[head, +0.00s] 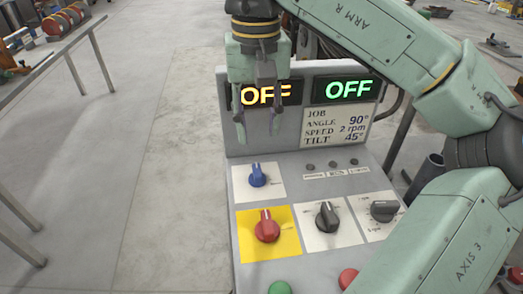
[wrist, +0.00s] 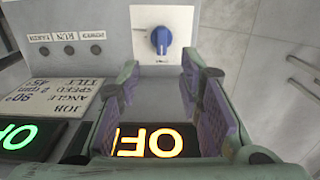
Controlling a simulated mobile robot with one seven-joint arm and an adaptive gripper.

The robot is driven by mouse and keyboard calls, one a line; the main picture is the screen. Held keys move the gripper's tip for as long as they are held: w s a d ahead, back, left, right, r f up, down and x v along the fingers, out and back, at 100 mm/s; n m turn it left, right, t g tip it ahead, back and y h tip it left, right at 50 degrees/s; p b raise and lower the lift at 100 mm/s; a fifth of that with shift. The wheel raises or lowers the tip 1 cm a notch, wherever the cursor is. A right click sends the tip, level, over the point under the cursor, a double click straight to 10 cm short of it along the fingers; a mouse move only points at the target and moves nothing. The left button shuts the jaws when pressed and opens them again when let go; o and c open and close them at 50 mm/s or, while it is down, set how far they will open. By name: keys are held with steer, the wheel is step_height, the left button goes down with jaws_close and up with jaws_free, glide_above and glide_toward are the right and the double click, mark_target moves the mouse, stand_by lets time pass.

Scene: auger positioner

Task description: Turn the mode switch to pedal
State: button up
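The control panel (head: 300,172) carries several rotary knobs, and their small labels are too small to read, so I cannot tell for sure which is the mode switch. A blue knob (head: 258,175) on a white plate points nearly straight up; it also shows upside down in the wrist view (wrist: 160,40). A red knob (head: 266,228) sits on a yellow plate, and a black knob (head: 327,217) on a white plate beside it. My gripper (head: 257,128) is open and empty in front of the lit display, above and behind the blue knob, touching no knob. Its fingers spread wide in the wrist view (wrist: 162,88).
Another black knob (head: 383,210) with a scale is at right. A green button (head: 280,287) and a red button (head: 347,278) are at the front. The upright display (head: 348,90) reads OFF twice.

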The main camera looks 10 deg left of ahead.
mark_target(258, 169)
step_height(258, 169, down, 10)
steer(key=shift+s+f+p, duration=0.1)
steer(key=shift+s+p, duration=0.05)
steer(key=shift+p, duration=0.15)
steer(key=shift+c, duration=0.3)
jaws_close()
